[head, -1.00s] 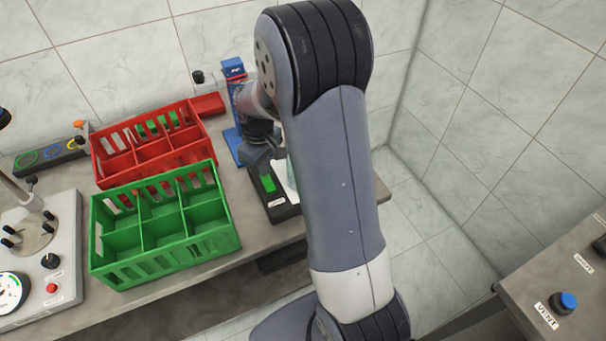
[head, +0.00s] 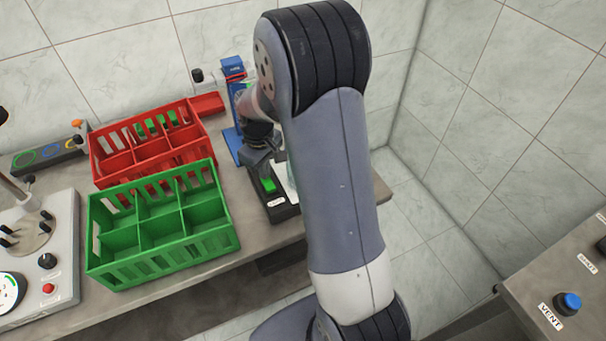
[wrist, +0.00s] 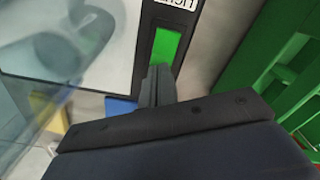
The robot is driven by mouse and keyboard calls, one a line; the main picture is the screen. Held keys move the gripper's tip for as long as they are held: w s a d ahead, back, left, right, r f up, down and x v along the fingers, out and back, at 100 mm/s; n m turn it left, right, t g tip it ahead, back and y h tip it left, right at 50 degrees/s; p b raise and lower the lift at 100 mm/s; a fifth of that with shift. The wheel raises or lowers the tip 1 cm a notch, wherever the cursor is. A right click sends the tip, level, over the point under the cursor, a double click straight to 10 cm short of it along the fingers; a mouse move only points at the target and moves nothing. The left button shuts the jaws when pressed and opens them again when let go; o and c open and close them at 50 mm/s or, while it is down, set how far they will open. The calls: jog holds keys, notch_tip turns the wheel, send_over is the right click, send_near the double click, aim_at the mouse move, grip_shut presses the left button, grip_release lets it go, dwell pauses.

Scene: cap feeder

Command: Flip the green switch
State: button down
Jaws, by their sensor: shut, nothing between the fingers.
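The green switch (head: 269,185) is a bright green rocker set in a black housing (head: 283,208) with a white label, on the bench right of the green crate. In the wrist view the green switch (wrist: 166,47) lies just beyond my fingertips, with part of a label above it. My gripper (head: 262,165) is shut and empty, pointing down at the switch's far end. In the wrist view my gripper (wrist: 157,75) overlaps the switch's near end; I cannot tell whether it touches.
A green crate (head: 165,246) and a red crate (head: 152,147) stand to the left. A blue post (head: 234,100) stands behind my gripper. A white-topped device (head: 45,245) is at far left. A blue VENT button (head: 568,302) is on the right bench.

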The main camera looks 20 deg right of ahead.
jog(key=shift+f, duration=0.25)
jog(key=shift+r, duration=0.2)
jog(key=shift+r+p, duration=2.6)
jog(key=shift+r, duration=0.8)
notch_tip(320, 180, down, 7)
jog(key=b, duration=0.5)
jog(key=shift+f, duration=0.15)
jog(key=shift+r, duration=0.25)
